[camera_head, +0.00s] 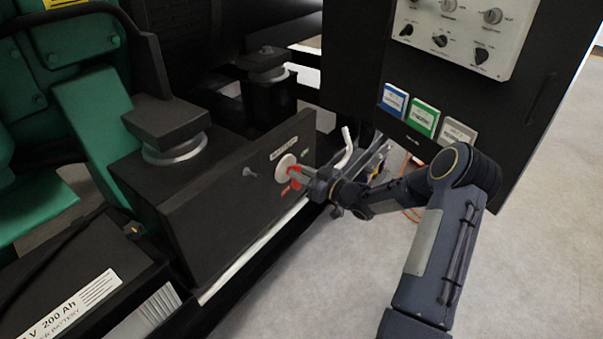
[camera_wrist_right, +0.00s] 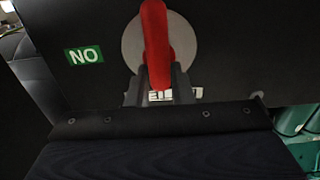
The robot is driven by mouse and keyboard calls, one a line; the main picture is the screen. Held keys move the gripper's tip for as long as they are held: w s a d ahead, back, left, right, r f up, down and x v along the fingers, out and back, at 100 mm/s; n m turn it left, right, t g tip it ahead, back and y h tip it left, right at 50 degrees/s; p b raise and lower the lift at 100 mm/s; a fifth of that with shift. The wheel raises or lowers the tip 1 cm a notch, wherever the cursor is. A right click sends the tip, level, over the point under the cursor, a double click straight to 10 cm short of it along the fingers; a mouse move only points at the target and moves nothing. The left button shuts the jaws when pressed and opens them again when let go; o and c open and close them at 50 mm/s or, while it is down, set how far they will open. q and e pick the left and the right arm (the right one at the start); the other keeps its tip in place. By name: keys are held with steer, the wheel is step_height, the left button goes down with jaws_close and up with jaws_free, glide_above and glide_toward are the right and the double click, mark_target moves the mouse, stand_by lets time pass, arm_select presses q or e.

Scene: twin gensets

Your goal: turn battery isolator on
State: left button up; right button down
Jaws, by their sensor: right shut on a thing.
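The battery isolator has a red handle (camera_head: 293,178) on a pale round disc (camera_head: 285,167), set in the dark box face (camera_head: 225,205). My right gripper (camera_head: 302,176) reaches in from the right and is at the handle. In the right wrist view the red handle (camera_wrist_right: 156,40) stands out from the grey disc (camera_wrist_right: 132,45), and my right gripper (camera_wrist_right: 158,85) has its two fingers shut on the handle's lower end. A green label (camera_wrist_right: 84,55) is beside the disc and appears upside down. My left gripper is in neither view.
A bent pale lever (camera_head: 346,148) is just right of the box. A battery (camera_head: 75,300) is at lower left. Grey floor (camera_head: 300,290) is open below.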

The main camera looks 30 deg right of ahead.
steer(key=shift+s+a+f+n+b, duration=0.1)
steer(key=shift+a+f+n+b, duration=0.15)
steer(key=shift+n+b, duration=3)
steer(key=shift+s+a+f+n+b, duration=0.1)
steer(key=shift+a+f+n+b, duration=0.15)
steer(key=shift+n+b, duration=3)
steer(key=shift+s+a+f+n+b, duration=0.15)
steer(key=shift+f+n+b, duration=0.1)
steer(key=shift+n+b, duration=2.95)
steer(key=shift+m+b, duration=0.5)
steer(key=shift+b, duration=0.25)
steer(key=c, duration=1.3)
jaws_free()
steer(key=shift+r, duration=0.1)
